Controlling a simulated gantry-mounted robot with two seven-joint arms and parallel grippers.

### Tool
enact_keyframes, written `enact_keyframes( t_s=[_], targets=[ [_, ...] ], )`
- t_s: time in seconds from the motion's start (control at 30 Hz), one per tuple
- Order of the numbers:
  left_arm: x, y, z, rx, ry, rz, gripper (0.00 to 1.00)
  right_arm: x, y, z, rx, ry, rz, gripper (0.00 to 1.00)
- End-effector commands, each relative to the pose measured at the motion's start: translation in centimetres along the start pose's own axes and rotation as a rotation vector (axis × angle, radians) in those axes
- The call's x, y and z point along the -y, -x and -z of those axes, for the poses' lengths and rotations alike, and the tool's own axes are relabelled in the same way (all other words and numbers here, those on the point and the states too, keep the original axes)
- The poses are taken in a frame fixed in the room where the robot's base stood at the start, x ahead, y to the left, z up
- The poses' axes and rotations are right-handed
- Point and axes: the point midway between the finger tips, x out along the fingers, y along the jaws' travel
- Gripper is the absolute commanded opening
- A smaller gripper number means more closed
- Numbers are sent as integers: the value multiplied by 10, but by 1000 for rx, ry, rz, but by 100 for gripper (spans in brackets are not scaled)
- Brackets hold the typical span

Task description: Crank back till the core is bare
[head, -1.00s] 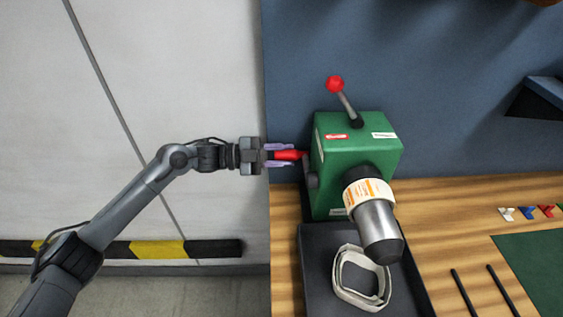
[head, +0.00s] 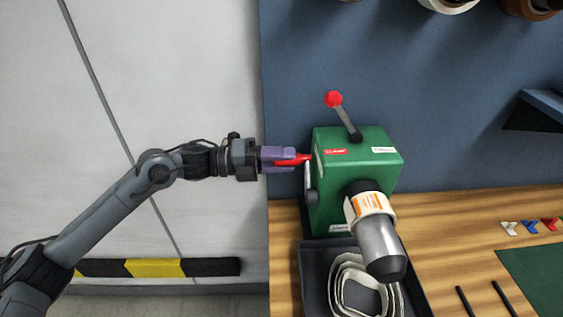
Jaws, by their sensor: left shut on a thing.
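The green rewinder box (head: 345,205) stands on the wooden bench. On its left side is a grey crank arm (head: 309,182) with a red handle (head: 303,158). My left gripper (head: 285,158) is shut on the red crank handle, level with the upper part of the box. The metal core (head: 378,240) sticks out of the box's front, with a narrow band of white and orange labels (head: 369,204) around its base. A red-knobbed lever (head: 343,113) rises from the top of the box, tilted left. My right gripper is not in view.
A dark tray (head: 315,290) below the core holds loose loops of pale strip (head: 362,283). Two black rods (head: 483,300), small coloured pieces (head: 528,226) and a green mat (head: 535,272) lie to the right. Rolls hang at the wall's top.

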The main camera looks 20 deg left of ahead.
Motion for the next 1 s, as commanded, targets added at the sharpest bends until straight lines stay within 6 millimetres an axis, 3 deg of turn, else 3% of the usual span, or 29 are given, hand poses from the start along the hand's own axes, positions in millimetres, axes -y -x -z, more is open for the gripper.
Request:
enact_keyframes(
  t_s=[0.5, 1.0],
  targets=[
    [20, 0, 31, 2, -427, 6, 0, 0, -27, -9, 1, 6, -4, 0],
    [26, 0, 41, 5, -565, 5, 0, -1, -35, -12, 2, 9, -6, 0]
  ],
)
